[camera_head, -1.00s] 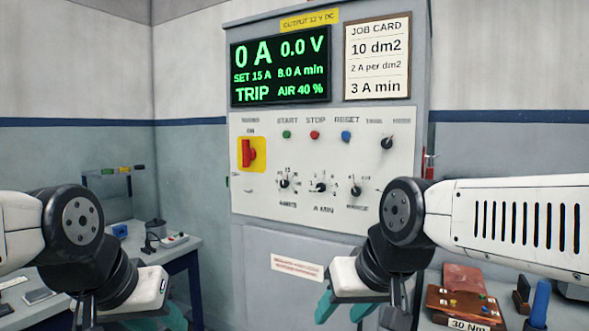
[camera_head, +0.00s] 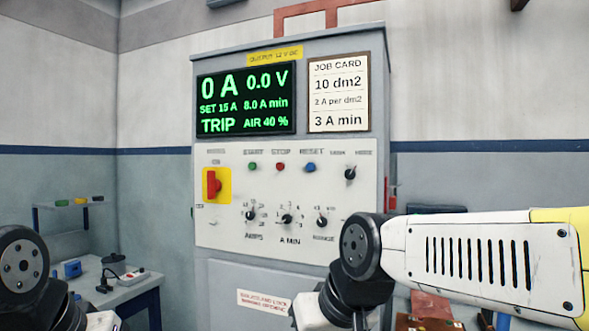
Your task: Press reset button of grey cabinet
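The grey cabinet (camera_head: 225,268) stands ahead, with a light control panel (camera_head: 340,205) on its front. The blue button (camera_head: 310,168) under the RESET label is at the right of the row, beside the red STOP button (camera_head: 281,167) and the green START button (camera_head: 252,167). The display (camera_head: 246,100) reads 0 A, 0.0 V, SET 15 A, 8.0 A min, TRIP and AIR 40 %. My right arm crosses the lower right and my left arm shows at the lower left corner. Both grippers' fingers are below the picture edge.
A red switch (camera_head: 214,185) on a yellow plate and several black knobs, including one at upper right (camera_head: 350,174), share the panel. A job card (camera_head: 339,92) is fixed beside the display. A side table (camera_head: 130,290) stands at left. The space before the panel's buttons is clear.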

